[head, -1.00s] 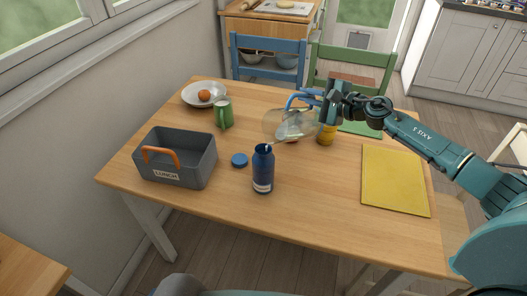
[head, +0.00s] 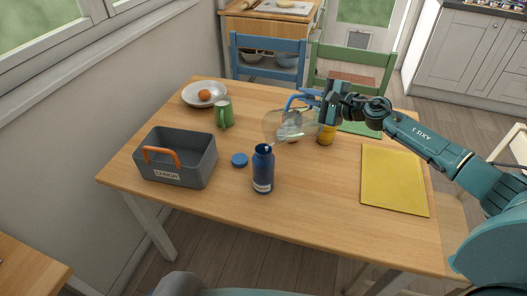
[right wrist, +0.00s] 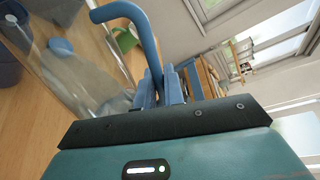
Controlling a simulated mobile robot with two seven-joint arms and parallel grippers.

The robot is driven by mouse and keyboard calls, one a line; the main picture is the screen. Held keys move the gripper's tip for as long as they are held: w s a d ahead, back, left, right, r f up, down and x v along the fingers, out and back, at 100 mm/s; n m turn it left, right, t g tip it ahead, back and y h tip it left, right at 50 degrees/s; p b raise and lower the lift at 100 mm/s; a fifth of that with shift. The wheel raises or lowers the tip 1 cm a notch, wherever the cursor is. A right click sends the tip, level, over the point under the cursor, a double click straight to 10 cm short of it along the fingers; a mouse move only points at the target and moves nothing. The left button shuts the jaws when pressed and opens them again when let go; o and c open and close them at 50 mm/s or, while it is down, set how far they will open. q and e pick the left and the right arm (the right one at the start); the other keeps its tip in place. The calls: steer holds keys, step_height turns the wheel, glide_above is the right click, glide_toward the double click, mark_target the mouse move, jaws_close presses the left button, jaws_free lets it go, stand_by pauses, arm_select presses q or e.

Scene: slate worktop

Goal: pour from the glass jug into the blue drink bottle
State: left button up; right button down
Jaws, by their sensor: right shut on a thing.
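The glass jug (head: 285,126) is clear with a blue handle (right wrist: 128,14). It is tilted in the air, its lip towards the left, close above the mouth of the blue drink bottle (head: 263,172). My right gripper (head: 333,104) is shut on the jug's handle; its fingers also show in the right wrist view (right wrist: 172,88). The bottle stands upright and uncapped on the table. I cannot make out a stream or the level inside the bottle. The clear jug wall (right wrist: 75,75) fills the left of the right wrist view. My left gripper is not in view.
A blue cap (head: 239,159) lies left of the bottle.

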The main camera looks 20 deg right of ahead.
steer(key=shift+a+r+p, duration=0.15)
steer(key=shift+r+p, duration=0.1)
steer(key=shift+p, duration=0.15)
stand_by(1.4)
